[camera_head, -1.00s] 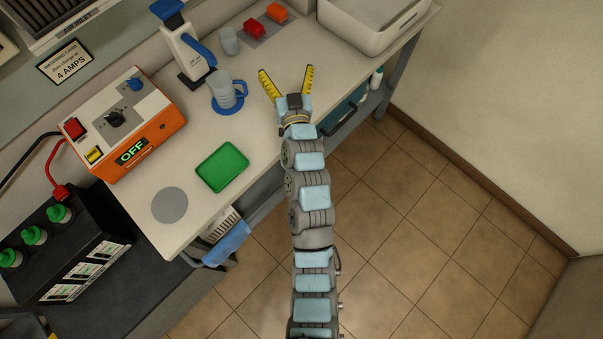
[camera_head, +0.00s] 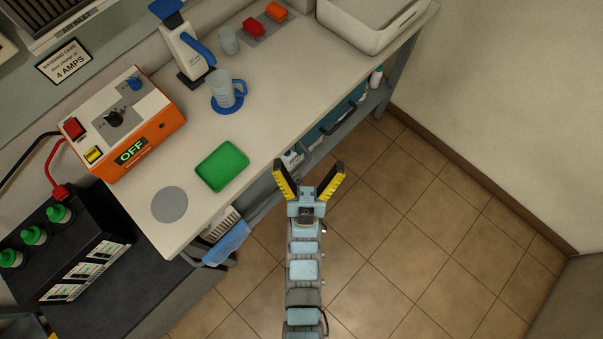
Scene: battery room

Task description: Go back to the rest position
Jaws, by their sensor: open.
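My gripper (camera_head: 308,180) has yellow and black fingers spread apart in a V, with nothing between them. It shows over the tiled floor, just off the front edge of the workbench (camera_head: 150,222). My arm runs from it down to the bottom of the picture. The gripper is apart from everything on the bench.
On the bench are a green tray (camera_head: 222,166), a grey disc (camera_head: 169,204), a measuring jug (camera_head: 222,88) on a blue coaster, a white dispenser bottle (camera_head: 184,48), a clear cup (camera_head: 229,41), a white basin (camera_head: 365,38) and an orange charger (camera_head: 160,132). Floor (camera_head: 420,230) at right is clear.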

